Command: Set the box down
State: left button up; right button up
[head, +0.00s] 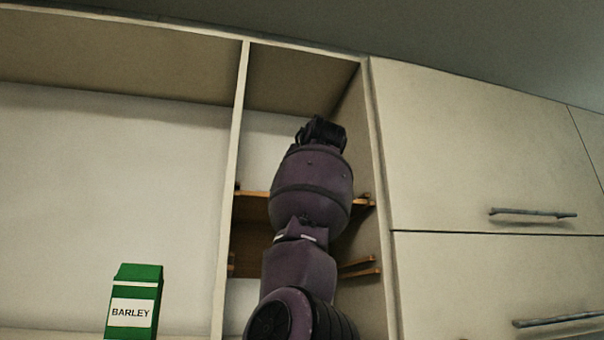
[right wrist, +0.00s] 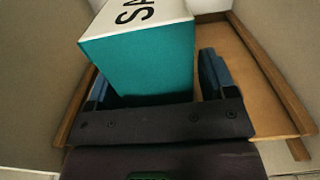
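A teal box (right wrist: 150,62) with a white label face bearing the letters "SA" shows in the right wrist view. It sits between the two fingers of my right gripper (right wrist: 155,85), one finger on each side. I cannot tell whether both fingers press on it. In the head view my right gripper (head: 322,132) reaches up into the narrow open cabinet bay, and the box is hidden there. A wooden shelf (right wrist: 262,98) lies beneath or behind the box; whether they touch is unclear. My left gripper is not in view.
The bay has wooden shelf boards (head: 252,206) at two heights and a side panel close on the right. A green barley carton (head: 135,300) stands in the wide bay at left. Closed doors (head: 470,150) with handles are at right.

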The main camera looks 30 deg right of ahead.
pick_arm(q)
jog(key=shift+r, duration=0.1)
pick_arm(e)
jog(key=shift+r, duration=0.15)
jog(key=shift+s, duration=0.2)
pick_arm(q)
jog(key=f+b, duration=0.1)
jog(key=b, duration=0.1)
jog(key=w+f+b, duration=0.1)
jog(key=b, duration=0.1)
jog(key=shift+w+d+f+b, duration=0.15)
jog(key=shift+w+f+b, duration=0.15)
pick_arm(e)
jog(key=v, duration=1.1)
jog(key=shift+s+a, duration=0.15)
jog(key=shift+s, duration=0.1)
